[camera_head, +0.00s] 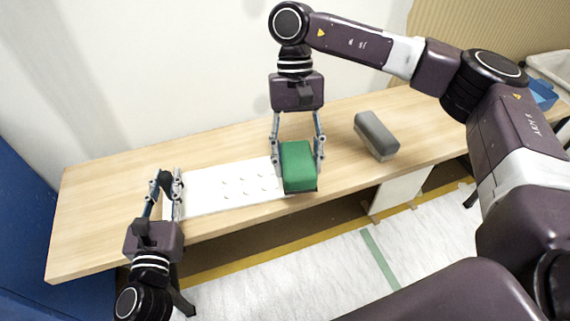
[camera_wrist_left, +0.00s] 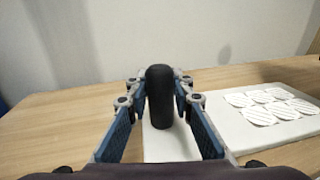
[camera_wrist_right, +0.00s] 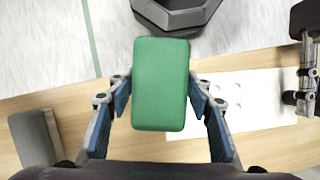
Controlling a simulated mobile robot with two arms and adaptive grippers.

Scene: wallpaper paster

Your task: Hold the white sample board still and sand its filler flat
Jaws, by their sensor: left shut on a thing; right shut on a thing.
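The white sample board (camera_head: 208,200) lies flat on the bench, with several pale filler patches (camera_head: 240,186) on it. In the left wrist view the patches (camera_wrist_left: 262,115) show fine slanted lines. My left gripper (camera_head: 167,180) is shut on a dark upright handle (camera_wrist_left: 160,98) at the board's left end. My right gripper (camera_head: 298,158) is shut on a green sanding block (camera_head: 298,167) at the board's right end. The block also fills the middle of the right wrist view (camera_wrist_right: 160,85). It hides that part of the board, and I cannot tell whether it touches it.
A grey block (camera_head: 377,136) lies on the wooden bench (camera_head: 100,215) to the right of the green block. A blue object (camera_head: 542,93) stands at the far right. The bench's front edge runs close to the board. The wall is behind.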

